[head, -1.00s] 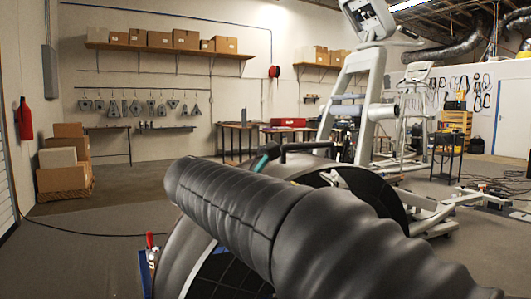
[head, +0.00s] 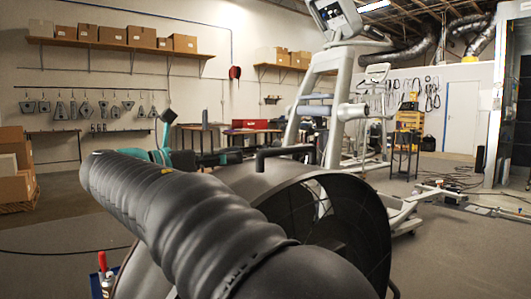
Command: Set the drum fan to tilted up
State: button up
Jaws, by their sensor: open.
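The drum fan (head: 345,230) is a large dark round drum in the lower middle of the head view. Its open, grilled face is turned to the right, and much of its left side is hidden behind my black ribbed arm. A black bar handle (head: 288,151) stands up from the top of the drum.
A grey exercise machine (head: 318,110) stands behind the fan. Cardboard boxes (head: 14,175) are stacked at the left. A red-topped item (head: 102,265) is low at the left. Cables (head: 470,180) lie on the right floor; open floor shows between.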

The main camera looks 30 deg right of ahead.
aim_at(264, 154)
jog(key=d, duration=0.4)
jog(key=w+d, duration=0.1)
jog(key=d, duration=0.3)
jog(key=d+b, duration=0.1)
jog(key=d, duration=0.4)
jog(key=shift+w, duration=0.4)
grip_shut()
